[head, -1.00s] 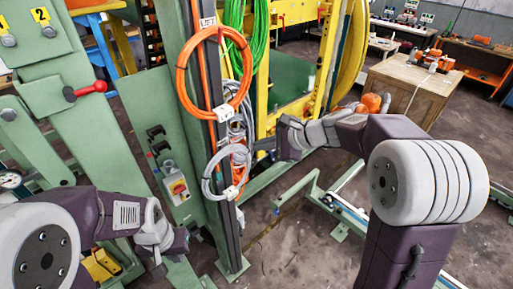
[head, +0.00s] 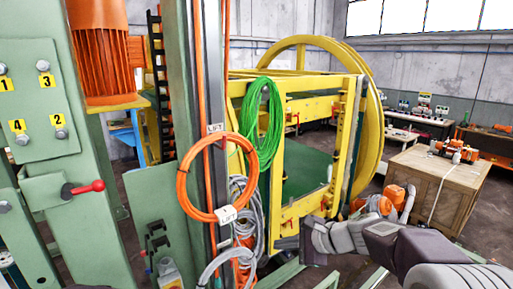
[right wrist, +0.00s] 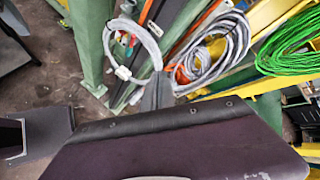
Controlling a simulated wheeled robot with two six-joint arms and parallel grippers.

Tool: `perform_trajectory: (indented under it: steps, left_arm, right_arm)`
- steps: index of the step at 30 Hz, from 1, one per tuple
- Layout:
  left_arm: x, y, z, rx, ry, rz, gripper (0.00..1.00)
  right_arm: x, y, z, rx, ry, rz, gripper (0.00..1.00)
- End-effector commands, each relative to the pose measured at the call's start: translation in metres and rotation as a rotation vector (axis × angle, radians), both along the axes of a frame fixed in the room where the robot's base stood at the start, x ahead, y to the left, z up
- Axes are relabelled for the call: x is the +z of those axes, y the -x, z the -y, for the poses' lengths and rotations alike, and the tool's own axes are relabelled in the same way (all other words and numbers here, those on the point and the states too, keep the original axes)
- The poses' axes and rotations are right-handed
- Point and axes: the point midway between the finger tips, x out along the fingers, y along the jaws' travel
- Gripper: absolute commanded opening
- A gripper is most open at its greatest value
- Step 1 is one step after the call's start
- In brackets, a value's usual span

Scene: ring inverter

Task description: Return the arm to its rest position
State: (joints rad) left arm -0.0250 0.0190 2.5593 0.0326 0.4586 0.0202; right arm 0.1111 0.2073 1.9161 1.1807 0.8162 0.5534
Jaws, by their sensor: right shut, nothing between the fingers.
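My right arm comes in from the lower right of the head view. Its gripper (head: 284,243) points left and is shut with nothing in it, just right of the lower grey cables. In the right wrist view the gripper's dark tip (right wrist: 158,92) shows below a white-grey cable ring (right wrist: 133,50) and a bundle of grey cable (right wrist: 222,50). I cannot tell whether it touches any cable. My left arm and gripper are out of view.
An orange cable ring (head: 181,178) hangs on the green post labelled LIFT. A green cable coil (head: 262,135) hangs on the yellow frame (head: 353,125).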

Motion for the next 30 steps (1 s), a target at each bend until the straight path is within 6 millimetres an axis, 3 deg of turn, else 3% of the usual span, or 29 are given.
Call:
perform_trajectory:
  steps: [9, 17, 23, 27, 30]
  left_arm:
    - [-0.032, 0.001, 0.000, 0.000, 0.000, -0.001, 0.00]
    - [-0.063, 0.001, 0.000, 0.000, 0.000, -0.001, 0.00]
    - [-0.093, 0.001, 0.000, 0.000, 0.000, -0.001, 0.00]
    - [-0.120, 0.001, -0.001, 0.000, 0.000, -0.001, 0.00]
    - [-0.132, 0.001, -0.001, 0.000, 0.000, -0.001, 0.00]
  right_arm:
    - [-0.027, 0.009, -0.013, 0.030, 0.003, 0.008, 0.00]
    - [-0.087, 0.045, -0.018, 0.112, 0.099, -0.042, 0.00]
    - [-0.162, 0.093, -0.006, 0.258, 0.291, -0.079, 0.00]
    - [-0.236, 0.148, 0.022, 0.488, 0.539, -0.084, 0.00]
    - [-0.278, 0.188, 0.052, 0.722, 0.737, -0.060, 0.00]
